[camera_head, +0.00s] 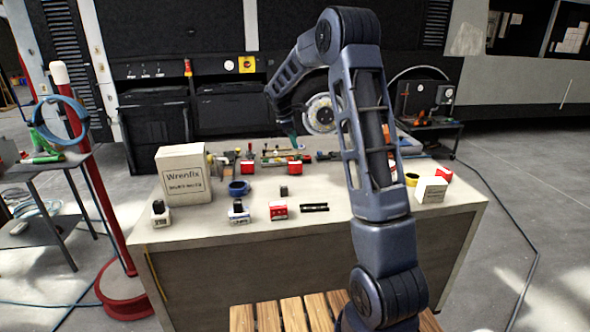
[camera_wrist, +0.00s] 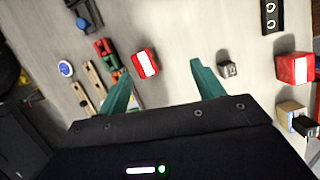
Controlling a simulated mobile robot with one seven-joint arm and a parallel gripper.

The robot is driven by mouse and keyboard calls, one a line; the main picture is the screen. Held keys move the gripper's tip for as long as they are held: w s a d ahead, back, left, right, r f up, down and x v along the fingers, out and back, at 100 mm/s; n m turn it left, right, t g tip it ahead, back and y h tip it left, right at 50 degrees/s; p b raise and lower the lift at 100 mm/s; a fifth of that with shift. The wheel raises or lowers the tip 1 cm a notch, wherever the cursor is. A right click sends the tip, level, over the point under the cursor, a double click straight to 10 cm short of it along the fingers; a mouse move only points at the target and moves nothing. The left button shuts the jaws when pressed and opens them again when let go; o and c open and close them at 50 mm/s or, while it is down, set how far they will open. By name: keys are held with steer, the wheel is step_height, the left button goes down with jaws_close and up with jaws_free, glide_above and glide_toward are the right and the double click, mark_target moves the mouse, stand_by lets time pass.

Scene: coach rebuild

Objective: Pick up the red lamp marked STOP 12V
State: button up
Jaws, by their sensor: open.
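Several small red blocks with white labels are on the workbench, and their lettering is too small to read, so I cannot tell which is the STOP 12V lamp. One red block (camera_head: 295,168) lies below my gripper (camera_head: 291,141); it also shows in the wrist view (camera_wrist: 145,63), ahead of and between the teal fingers (camera_wrist: 160,82). Another red block (camera_head: 278,210) is near the front edge, and at the right of the wrist view (camera_wrist: 295,68). Others are at the left (camera_head: 247,167) and far right (camera_head: 444,174). My gripper is open and empty, above the bench.
Tools lie near the red block in the wrist view (camera_wrist: 105,58).

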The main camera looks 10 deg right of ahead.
mark_target(295, 162)
steer(key=w+f+n, duration=0.1)
steer(key=w+f, duration=0.1)
steer(key=f, duration=0.2)
steer(key=w+f, duration=0.2)
steer(key=f, duration=0.2)
steer(key=w+f+n, duration=0.1)
steer(key=w+f, duration=0.1)
steer(key=f, duration=0.2)
steer(key=shift+w+a+f+n+h, duration=0.1)
steer(key=shift+f+n+h, duration=0.15)
steer(key=shift+n+h, duration=0.05)
steer(key=shift+d+x, duration=0.15)
steer(key=shift+x, duration=1.15)
steer(key=shift+d+x, duration=0.15)
steer(key=shift+x, duration=1.15)
steer(key=shift+r, duration=0.1)
steer(key=shift+c, duration=0.2)
steer(key=c, duration=1.1)
